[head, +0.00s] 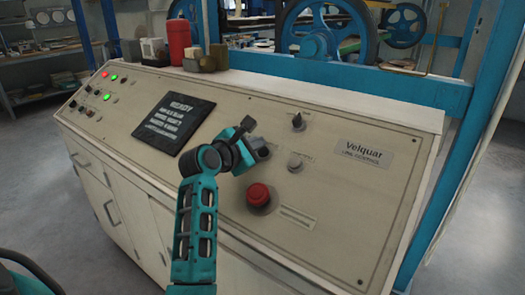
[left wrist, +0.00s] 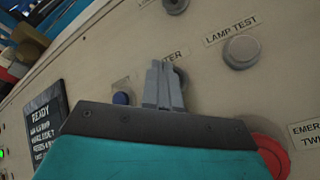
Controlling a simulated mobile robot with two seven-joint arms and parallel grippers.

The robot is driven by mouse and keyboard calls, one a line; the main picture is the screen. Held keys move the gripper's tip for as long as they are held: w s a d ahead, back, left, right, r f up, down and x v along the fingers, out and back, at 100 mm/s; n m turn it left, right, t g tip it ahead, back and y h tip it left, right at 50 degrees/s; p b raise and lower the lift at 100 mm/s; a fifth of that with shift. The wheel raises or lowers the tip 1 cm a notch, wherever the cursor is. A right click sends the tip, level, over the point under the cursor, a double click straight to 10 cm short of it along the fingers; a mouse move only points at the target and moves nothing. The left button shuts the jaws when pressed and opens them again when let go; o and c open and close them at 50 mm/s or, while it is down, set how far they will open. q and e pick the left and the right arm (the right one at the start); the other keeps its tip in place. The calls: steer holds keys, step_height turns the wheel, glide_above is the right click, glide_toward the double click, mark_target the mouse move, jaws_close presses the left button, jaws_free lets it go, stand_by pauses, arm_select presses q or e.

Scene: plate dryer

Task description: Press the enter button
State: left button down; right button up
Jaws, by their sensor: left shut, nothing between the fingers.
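The enter button (left wrist: 181,77) is a grey round shape in the left wrist view, mostly hidden behind my fingers. The label above it shows only the ending "TER". My left gripper (left wrist: 164,84) is shut and empty, its fingertips in front of the button; I cannot tell whether they touch it. In the head view the left gripper (head: 247,126) is over the sloped panel (head: 340,215), left of the round lamp test button (head: 295,160). My right gripper is not in view.
A red emergency button (head: 258,195) is below the gripper. A black knob (head: 298,122) is up and right. A dark display (head: 174,118) reads "READY". A red canister (head: 180,40) stands on the back ledge.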

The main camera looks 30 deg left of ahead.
arm_select(q)
steer(key=shift+f, duration=0.1)
stand_by(0.7)
steer(key=shift+w+f+p, duration=0.2)
steer(key=shift+f+p, duration=0.05)
steer(key=shift+p, duration=0.05)
steer(key=shift+w+f, duration=0.2)
steer(key=shift+f, duration=0.25)
stand_by(0.9)
steer(key=shift+s+r+p, duration=0.4)
steer(key=shift+r+p, duration=0.4)
steer(key=shift+p, duration=0.5)
steer(key=shift+f, duration=0.1)
